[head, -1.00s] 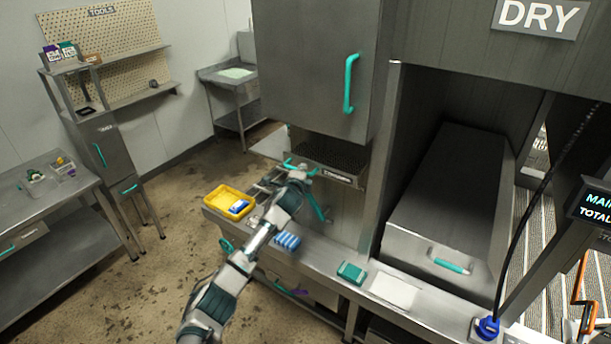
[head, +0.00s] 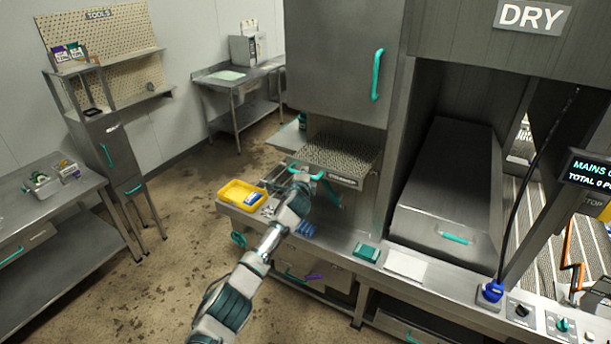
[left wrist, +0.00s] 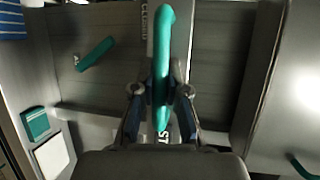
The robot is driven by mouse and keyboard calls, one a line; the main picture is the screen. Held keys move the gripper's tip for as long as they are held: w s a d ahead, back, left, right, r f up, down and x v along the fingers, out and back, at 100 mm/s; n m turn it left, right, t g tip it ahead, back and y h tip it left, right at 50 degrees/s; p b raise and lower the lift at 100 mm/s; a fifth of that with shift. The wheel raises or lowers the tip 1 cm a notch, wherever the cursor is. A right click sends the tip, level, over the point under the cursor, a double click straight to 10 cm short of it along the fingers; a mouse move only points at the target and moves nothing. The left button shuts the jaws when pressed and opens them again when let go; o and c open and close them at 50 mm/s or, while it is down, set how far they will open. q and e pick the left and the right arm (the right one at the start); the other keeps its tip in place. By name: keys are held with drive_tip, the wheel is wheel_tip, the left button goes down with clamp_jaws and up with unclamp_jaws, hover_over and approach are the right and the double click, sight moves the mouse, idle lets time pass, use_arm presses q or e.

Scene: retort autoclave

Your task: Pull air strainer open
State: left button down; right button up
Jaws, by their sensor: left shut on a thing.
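The air strainer (head: 338,156) is a grey perforated tray under the upper cabinet. It stands out from its opening, with its perforated top showing. Its teal handle (head: 317,175) is at the front left. My left gripper (head: 301,180) is shut on this handle. In the left wrist view the teal handle (left wrist: 163,60) runs between the two fingers of my left gripper (left wrist: 160,95). The lettering on the strainer's front is partly hidden there. My right gripper is in neither view.
A yellow tray (head: 241,190) and a blue ribbed item (head: 305,229) lie on the counter near my left arm. A teal block (head: 366,251) and a white pad (head: 405,265) lie farther right. A long metal chamber (head: 452,185) stands right of the strainer.

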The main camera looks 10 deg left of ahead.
use_arm(q)
drive_tip(key=c, duration=1.2)
unclamp_jaws()
drive_tip(key=shift+a, duration=0.55)
drive_tip(key=v, duration=1.2)
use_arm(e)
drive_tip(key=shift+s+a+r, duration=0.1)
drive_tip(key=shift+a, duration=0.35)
